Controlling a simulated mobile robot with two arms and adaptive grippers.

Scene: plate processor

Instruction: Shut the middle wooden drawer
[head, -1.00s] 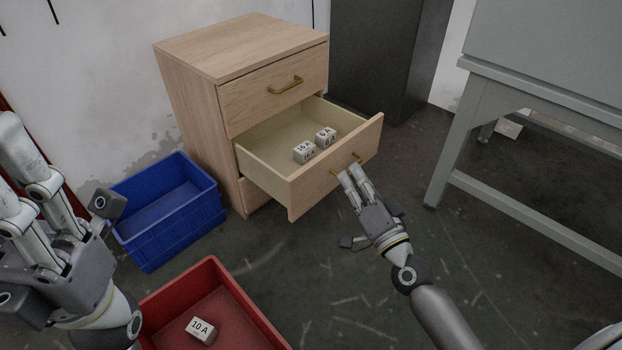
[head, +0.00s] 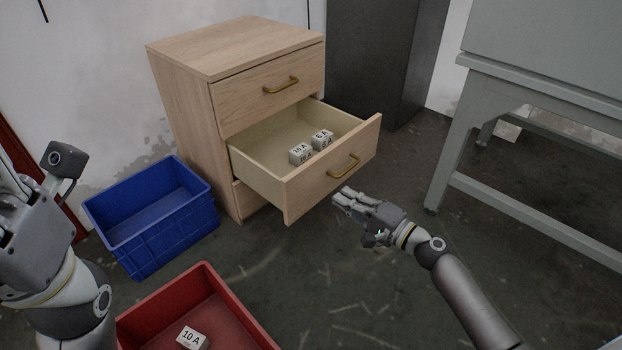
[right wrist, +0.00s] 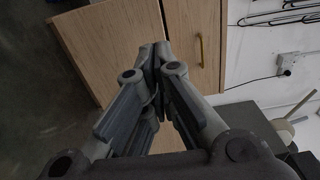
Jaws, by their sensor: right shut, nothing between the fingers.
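The middle wooden drawer (head: 310,190) is pulled well out of the cabinet (head: 180,105). Several small white blocks lie inside, labelled in A, such as 16 A (head: 300,153). My right gripper (head: 341,197) is shut and empty, just below and in front of the drawer front, apart from the handle. Its closed fingers also show in the right wrist view (right wrist: 157,55), before wooden panels. My left gripper (head: 22,215) is at the left edge, partly cut off; its fingertips are not clear.
The top drawer (head: 270,92) is shut. A blue crate (head: 150,240) stands left of the cabinet. A red crate (head: 240,320) with a 10 A block (head: 192,338) is in front. A grey table frame (head: 530,210) stands at right. Floor around my right gripper is clear.

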